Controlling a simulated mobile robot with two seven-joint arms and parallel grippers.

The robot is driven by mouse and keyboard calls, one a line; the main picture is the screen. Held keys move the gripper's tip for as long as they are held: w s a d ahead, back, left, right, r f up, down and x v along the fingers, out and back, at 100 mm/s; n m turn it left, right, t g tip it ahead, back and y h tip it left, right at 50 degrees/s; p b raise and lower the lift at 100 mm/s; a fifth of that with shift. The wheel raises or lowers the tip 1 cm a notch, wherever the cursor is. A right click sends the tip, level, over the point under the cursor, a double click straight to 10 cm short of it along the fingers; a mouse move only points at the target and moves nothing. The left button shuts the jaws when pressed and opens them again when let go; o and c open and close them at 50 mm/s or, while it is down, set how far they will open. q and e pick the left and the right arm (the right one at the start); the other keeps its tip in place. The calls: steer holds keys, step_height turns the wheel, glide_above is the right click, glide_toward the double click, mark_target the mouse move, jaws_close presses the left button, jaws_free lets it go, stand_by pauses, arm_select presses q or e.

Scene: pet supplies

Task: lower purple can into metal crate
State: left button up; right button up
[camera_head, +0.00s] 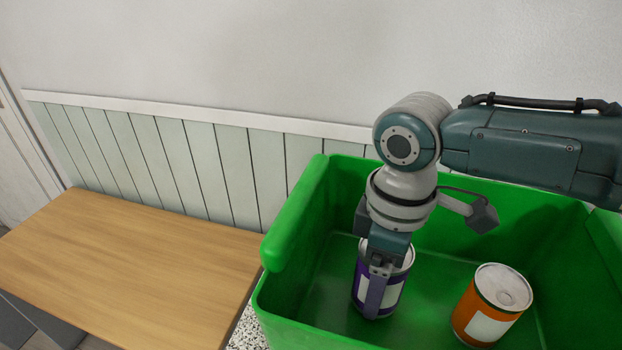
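The purple can (391,295), with a white label and metal rim, is upright inside the green crate (283,312). The crate looks like green plastic rather than bare metal. My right gripper (378,284) points down over the can, with one finger along its near side. The other finger is hidden behind the can. The gripper appears shut on the can. I cannot tell whether the can's base touches the crate floor. My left gripper is not in view.
An orange can (489,305) with a white label stands in the crate to the right of the purple can. The crate's walls rise around both. A bare wooden table (120,262) is at the left, and a panelled wall (190,165) runs behind.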

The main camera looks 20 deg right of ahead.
steer(key=shift+f+b, duration=0.5)
steer(key=shift+f, duration=0.2)
steer(key=shift+f+b, duration=0.35)
steer(key=shift+f, duration=0.1)
stand_by(0.4)
steer(key=o, duration=1.2)
